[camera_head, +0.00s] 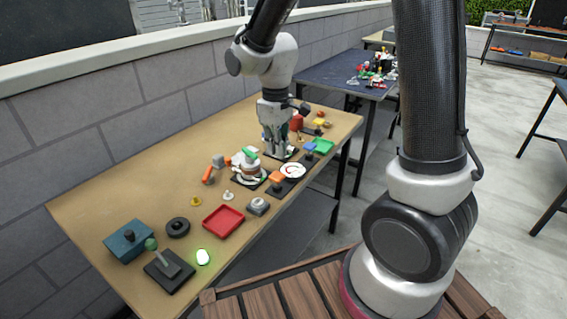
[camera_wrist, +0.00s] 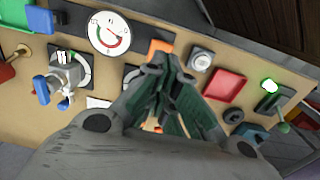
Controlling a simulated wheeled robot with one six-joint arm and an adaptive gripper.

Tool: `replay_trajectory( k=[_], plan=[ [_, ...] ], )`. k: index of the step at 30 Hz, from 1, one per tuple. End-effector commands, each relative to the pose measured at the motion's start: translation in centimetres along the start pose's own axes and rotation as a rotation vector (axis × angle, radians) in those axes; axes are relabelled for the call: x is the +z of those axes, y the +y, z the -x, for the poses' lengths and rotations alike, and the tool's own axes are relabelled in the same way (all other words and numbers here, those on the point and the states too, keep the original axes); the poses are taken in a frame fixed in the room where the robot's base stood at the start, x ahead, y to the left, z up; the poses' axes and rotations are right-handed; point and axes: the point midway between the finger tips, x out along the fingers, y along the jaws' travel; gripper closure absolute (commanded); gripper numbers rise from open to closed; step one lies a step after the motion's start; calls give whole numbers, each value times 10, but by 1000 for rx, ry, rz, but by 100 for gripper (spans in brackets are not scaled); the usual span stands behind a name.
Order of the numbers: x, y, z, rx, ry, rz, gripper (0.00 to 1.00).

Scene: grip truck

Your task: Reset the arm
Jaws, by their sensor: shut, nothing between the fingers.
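My arm reaches over the brown table (camera_head: 130,195) from above. My gripper (camera_head: 279,152) points down near the table's far right part in the head view. In the wrist view my gripper (camera_wrist: 165,80) has its green-lined fingers closed together with nothing between them. Below and around it are several small devices. A white dial gauge (camera_head: 292,171) lies right of the gripper's lower end; it also shows in the wrist view (camera_wrist: 108,32). What lies directly under the fingertips is partly hidden.
On the table are a red tray (camera_head: 223,220), a joystick on a black base (camera_head: 168,268), a glowing green light (camera_head: 203,257), a teal box (camera_head: 128,241) and a green tray (camera_head: 324,146). A grey block wall (camera_head: 90,110) runs behind. A dark table (camera_head: 335,78) stands farther back.

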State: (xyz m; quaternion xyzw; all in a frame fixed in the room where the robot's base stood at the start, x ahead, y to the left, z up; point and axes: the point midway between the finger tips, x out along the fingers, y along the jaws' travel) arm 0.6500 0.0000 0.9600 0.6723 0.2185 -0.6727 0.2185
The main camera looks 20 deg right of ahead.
Motion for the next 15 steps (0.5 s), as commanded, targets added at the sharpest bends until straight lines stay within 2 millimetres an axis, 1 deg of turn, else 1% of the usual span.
replay_trajectory(
  k=[4,6,8,9,11,14,15],
  plan=[
    [0,0,0,0,0,-6,100],
    [6,-2,0,-5,-22,-37,100],
    [20,-5,-4,-15,-66,-68,100],
    [33,-9,-3,-20,-93,-92,100],
    [52,-10,11,-20,-98,-135,100],
    [82,-7,36,-16,-78,-213,100],
    [94,-5,47,-13,-64,-243,100]
  ],
)
